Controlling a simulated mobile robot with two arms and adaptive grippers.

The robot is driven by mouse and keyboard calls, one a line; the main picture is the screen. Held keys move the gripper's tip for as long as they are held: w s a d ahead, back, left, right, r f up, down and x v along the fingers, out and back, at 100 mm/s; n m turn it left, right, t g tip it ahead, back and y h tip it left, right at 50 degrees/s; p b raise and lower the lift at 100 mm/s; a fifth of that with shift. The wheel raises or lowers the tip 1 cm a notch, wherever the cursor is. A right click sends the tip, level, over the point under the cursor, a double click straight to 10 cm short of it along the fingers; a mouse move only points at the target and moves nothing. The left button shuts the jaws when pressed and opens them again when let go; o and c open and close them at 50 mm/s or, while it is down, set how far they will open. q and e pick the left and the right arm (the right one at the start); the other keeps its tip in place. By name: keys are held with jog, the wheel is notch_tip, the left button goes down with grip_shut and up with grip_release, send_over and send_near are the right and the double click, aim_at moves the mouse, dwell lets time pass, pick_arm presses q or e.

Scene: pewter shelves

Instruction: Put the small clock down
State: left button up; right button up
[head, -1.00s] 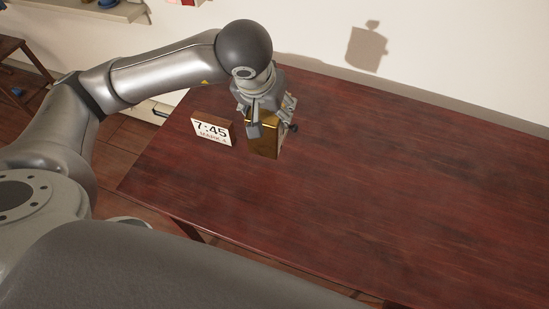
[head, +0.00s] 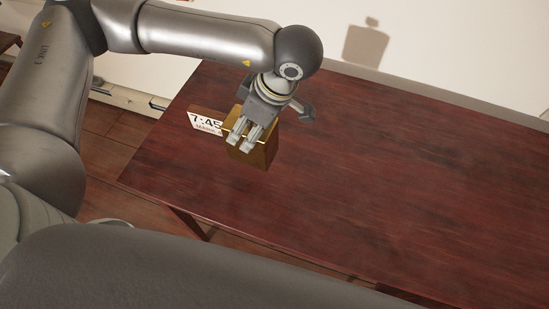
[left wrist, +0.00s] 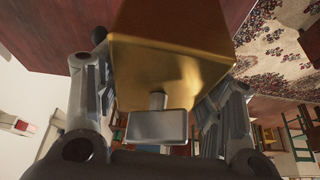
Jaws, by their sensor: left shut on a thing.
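The small clock (head: 258,154) shows as a gold, box-shaped body in the head view; no dial shows. My left gripper (head: 246,138) is shut on it, with fingers across its near side and top. The clock is over the left part of the dark red table (head: 370,190); I cannot tell whether its bottom touches the tabletop. In the left wrist view the gold body (left wrist: 172,70) fills the upper middle between the fingers. My right gripper is not in view.
The table's middle and right are clear. A patterned rug (left wrist: 270,45) and chairs show in the left wrist view.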

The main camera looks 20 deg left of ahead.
pick_arm(q)
jog(key=n, duration=0.1)
jog(key=n+g, duration=0.1)
jog(key=s+n, duration=0.1)
jog(key=n, duration=0.1)
jog(key=shift+d+r+g+p, duration=0.2)
jog(key=shift+r+g+p, duration=0.05)
jog(key=shift+g+p, duration=0.05)
jog(key=n, duration=0.2)
jog(key=s+n+g, duration=0.1)
jog(key=shift+d+r+n+g+h+p, duration=0.1)
jog(key=shift+d+n+g+h+p, duration=0.1)
jog(key=shift+n+g+h+p, duration=0.15)
jog(key=n, duration=0.2)
jog(key=s+n+g+h, duration=0.1)
jog(key=n, duration=0.1)
jog(key=shift+d+r, duration=0.1)
jog(key=shift+d, duration=0.05)
jog(key=s+d+r+n+t+h+p, duration=0.1)
jog(key=s+n+t+h+p, duration=0.2)
jog(key=n, duration=0.9)
jog(key=s+d+r+n+t+h+p, duration=0.1)
jog(key=s+r+n+h, duration=0.3)
jog(key=n, duration=0.8)
jog(key=w+f+p, duration=0.4)
jog(key=w+f, duration=1)
jog(key=f, duration=0.1)
jog(key=shift+w+d+f+n, duration=0.15)
jog(key=shift+w+d+n, duration=0.2)
jog(key=shift+n, duration=0.1)
